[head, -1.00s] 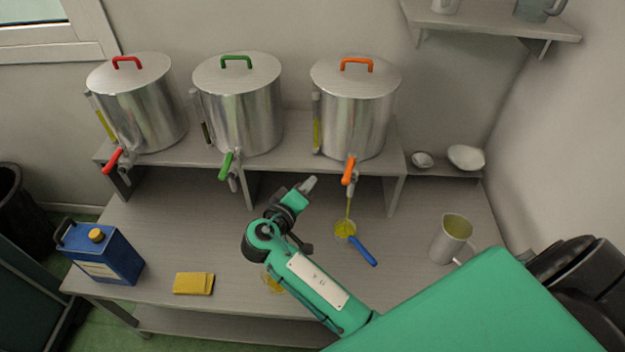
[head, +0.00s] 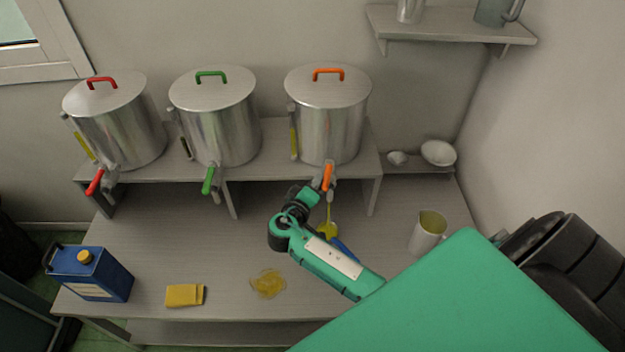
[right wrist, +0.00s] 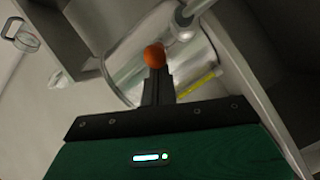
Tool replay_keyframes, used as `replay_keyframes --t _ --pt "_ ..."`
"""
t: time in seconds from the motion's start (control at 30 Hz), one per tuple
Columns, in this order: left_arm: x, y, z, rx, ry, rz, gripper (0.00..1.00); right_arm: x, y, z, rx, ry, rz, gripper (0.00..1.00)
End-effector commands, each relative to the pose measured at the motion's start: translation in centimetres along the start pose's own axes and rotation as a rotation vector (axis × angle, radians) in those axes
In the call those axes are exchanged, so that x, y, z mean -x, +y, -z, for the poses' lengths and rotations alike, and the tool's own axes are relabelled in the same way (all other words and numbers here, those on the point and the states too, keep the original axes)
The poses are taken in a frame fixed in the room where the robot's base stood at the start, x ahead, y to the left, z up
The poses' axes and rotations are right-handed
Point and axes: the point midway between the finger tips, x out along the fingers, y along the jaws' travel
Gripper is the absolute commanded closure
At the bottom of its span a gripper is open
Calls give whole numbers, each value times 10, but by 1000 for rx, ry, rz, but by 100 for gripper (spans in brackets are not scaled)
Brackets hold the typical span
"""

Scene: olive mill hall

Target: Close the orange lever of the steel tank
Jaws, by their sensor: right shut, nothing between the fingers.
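The steel tank with the orange handle (head: 330,115) stands at the right of the row on the raised shelf. Its orange lever (head: 328,176) points down and out from the tap, and its round end shows in the right wrist view (right wrist: 154,56). A thin yellow stream (head: 329,208) runs from the tap into a small ladle with a blue handle (head: 343,247), partly hidden by my arm. My right gripper (head: 317,186) is shut and empty, its tips right at the lever's end; I cannot tell whether they touch. My left gripper is not in view.
Tanks with a red lever (head: 95,182) and a green lever (head: 208,181) stand to the left. A jug (head: 428,232) stands on the right of the table.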

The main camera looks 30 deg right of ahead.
Motion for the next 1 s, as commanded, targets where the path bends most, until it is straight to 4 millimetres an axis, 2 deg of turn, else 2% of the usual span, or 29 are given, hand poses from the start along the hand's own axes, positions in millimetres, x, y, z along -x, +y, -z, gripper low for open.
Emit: replay_keyframes --t 0.17,0.53,1.0 --pt "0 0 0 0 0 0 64 0 0 -2 2 8 4 100" --pt "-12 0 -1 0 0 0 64 -2 9 -22 16 112 62 100" --pt "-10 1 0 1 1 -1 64 -3 13 -21 16 111 61 100"
